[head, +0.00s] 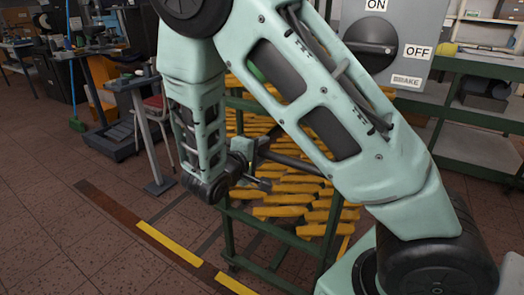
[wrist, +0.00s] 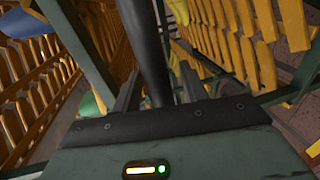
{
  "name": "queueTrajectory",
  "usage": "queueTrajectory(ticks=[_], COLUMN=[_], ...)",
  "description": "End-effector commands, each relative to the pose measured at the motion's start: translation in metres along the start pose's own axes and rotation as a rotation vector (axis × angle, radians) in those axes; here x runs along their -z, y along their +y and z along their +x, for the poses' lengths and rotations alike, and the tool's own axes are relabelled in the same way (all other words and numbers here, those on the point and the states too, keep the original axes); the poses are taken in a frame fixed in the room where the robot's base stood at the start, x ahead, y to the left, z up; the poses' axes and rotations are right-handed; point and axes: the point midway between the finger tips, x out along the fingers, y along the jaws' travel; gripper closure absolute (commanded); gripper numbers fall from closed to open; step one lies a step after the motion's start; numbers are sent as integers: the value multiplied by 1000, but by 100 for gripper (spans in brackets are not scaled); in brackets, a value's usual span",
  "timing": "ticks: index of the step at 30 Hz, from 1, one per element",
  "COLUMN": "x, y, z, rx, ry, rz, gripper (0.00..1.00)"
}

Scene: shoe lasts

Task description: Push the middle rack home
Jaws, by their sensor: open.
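A rack with a green frame (head: 228,238) and slanted rows of yellow shoe lasts (head: 285,211) stands behind my arm in the head view. My arm hides much of it, and I cannot tell for sure that it is the middle one. My gripper (head: 262,177) is at the rack's near left side. In the wrist view my gripper (wrist: 155,92) is open, with a dark bar (wrist: 148,45) running between its two fingers. I cannot tell whether the fingers touch the bar. Yellow lasts also show on both sides in the wrist view (wrist: 28,110).
Yellow floor stripes (head: 170,243) and a dark strip run in front of the rack. A grey switch box (head: 395,45) and green shelving (head: 475,152) are at right. The floor at front left is clear.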

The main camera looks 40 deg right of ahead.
Motion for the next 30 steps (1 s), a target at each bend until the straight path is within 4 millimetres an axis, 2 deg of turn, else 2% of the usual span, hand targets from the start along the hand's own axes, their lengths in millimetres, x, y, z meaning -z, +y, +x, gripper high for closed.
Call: queueTrajectory(ticks=[4,12,13,17,18,25,30], x=[0,0,0,0,0,2,12], y=[0,0,0,0,0,0,1], z=[8,9,9,9,9,11,24], rx=[0,1,1,1,1,1,-1], ry=[0,1,1,1,1,0,-2], rz=[0,0,0,0,0,0,3], gripper=[57,57,62,99,100,100,100])
